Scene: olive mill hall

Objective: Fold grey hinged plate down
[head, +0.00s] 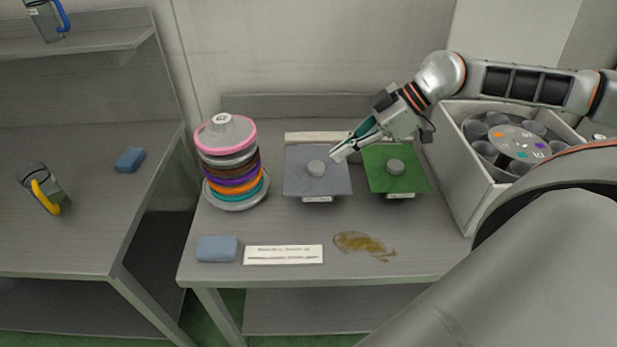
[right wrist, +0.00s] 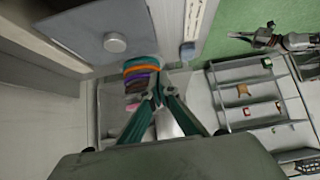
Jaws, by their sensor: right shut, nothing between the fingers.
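The grey hinged plate (head: 300,182) is a square panel with a round grey knob (head: 316,168), at the middle of the table. I cannot tell its exact tilt. A small label (head: 317,199) is at its lower edge. My right gripper (head: 336,155) is shut and empty, with its fingertips by the plate's upper right corner; I cannot tell whether they touch it. In the right wrist view the fingertips (right wrist: 160,95) are together, and a grey panel with a knob (right wrist: 115,42) fills the upper left.
A green plate (head: 378,180) with a knob stands right of the grey one. A stack of coloured rings (head: 232,173) is at left, a box of grey cups (head: 455,180) at right. A blue sponge (head: 217,249), a label strip (head: 283,255) and a brown smear (head: 362,245) lie in front.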

